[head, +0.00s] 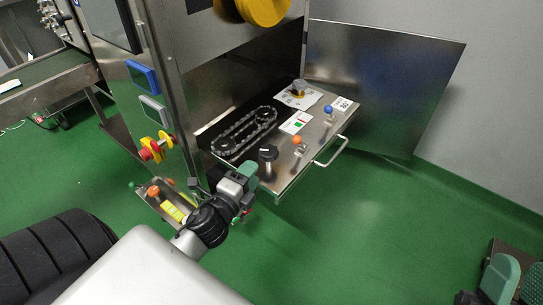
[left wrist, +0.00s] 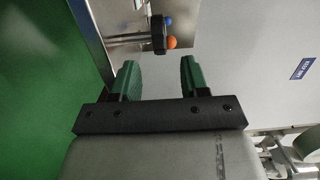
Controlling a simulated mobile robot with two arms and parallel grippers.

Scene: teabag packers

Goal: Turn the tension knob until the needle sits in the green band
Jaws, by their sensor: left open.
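A black knob with a pale mark on top (head: 267,152) stands upright at the near corner of a steel pull-out panel (head: 285,178). It also shows in the left wrist view (left wrist: 158,35), ahead of the fingertips and roughly centred between them. A small white gauge with red and green marks (head: 296,122) lies behind it on the panel; its needle is too small to make out. My left gripper (head: 249,174) is open and empty, just short of the knob; its green fingers also show in the left wrist view (left wrist: 160,76). My right gripper (head: 517,281) is partly cut off at the lower right.
An orange-ball lever (head: 297,141) and a blue-ball lever (head: 328,110) stand beside the knob. A chain loop (head: 243,132) lies left, another dark knob (head: 298,87) behind. A handle (head: 331,152) juts from the panel's front. Green floor is clear to the right.

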